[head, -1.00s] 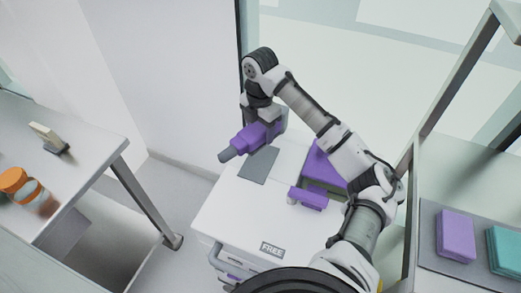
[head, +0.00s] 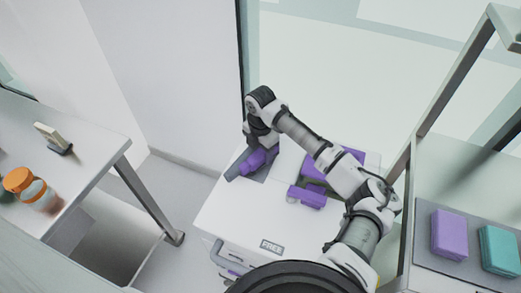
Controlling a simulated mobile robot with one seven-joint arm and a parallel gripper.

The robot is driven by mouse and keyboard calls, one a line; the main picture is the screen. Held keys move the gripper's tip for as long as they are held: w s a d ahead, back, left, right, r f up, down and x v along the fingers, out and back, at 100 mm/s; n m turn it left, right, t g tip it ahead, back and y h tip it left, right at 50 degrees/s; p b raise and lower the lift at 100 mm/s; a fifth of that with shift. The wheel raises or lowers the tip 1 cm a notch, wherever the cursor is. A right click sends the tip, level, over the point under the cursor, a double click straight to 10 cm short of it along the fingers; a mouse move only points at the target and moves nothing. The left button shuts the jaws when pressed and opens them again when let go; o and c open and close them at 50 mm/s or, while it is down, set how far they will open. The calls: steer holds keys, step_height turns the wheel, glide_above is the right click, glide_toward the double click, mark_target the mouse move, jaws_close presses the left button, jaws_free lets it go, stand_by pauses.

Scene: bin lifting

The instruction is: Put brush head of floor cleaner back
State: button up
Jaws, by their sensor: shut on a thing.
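A table at left holds an orange-lidded jar (head: 30,188) and a small beige block on a dark base (head: 53,137). At right, a shelf holds a purple block (head: 449,234) and a teal block (head: 499,249). A wall rises behind the cabinet.

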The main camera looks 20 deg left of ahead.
steer(key=o, duration=0.9)
steer(key=shift+f, duration=0.1)
step_height(320, 180, up, 12)
steer(key=b, duration=0.3)
steer(key=shift+r, duration=0.2)
